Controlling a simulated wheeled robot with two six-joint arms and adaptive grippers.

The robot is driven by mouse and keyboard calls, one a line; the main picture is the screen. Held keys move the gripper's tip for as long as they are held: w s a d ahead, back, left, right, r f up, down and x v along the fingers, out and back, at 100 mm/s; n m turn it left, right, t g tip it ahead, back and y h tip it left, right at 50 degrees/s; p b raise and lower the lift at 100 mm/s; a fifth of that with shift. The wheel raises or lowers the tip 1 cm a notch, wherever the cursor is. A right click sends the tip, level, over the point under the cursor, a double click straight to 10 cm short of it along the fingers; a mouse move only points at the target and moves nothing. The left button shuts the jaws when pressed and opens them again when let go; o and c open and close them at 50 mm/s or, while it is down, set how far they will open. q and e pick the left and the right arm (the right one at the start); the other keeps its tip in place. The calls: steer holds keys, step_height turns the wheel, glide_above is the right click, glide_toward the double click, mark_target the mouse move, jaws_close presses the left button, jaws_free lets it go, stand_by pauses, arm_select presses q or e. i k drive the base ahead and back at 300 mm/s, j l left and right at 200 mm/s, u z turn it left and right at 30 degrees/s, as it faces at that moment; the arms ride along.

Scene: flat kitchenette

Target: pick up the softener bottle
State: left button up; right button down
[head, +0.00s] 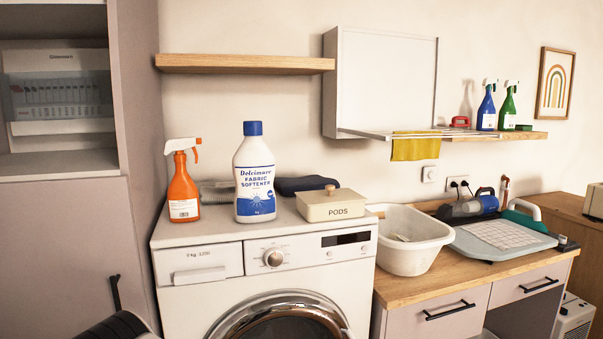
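The softener bottle (254,173) is white with a blue cap and a blue "Fabric Softener" label. It stands upright on top of the white washing machine (215,235), near the middle of its top. An orange spray bottle (183,182) stands to its left, apart from it. A beige pods box (331,205) with a wooden knob sits to its right. A dark cloth-like item (303,185) and a grey item (216,192) lie behind it, partly hidden.
A wooden shelf (245,64) hangs above the bottle. A white basin (407,240) and an ironing pad (500,239) stand on the wooden counter at right. A tall cabinet (143,110) borders the washer at left. The washer top in front of the bottle is clear.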

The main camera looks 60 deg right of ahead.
mark_target(254, 164)
steer(key=z, duration=1.8)
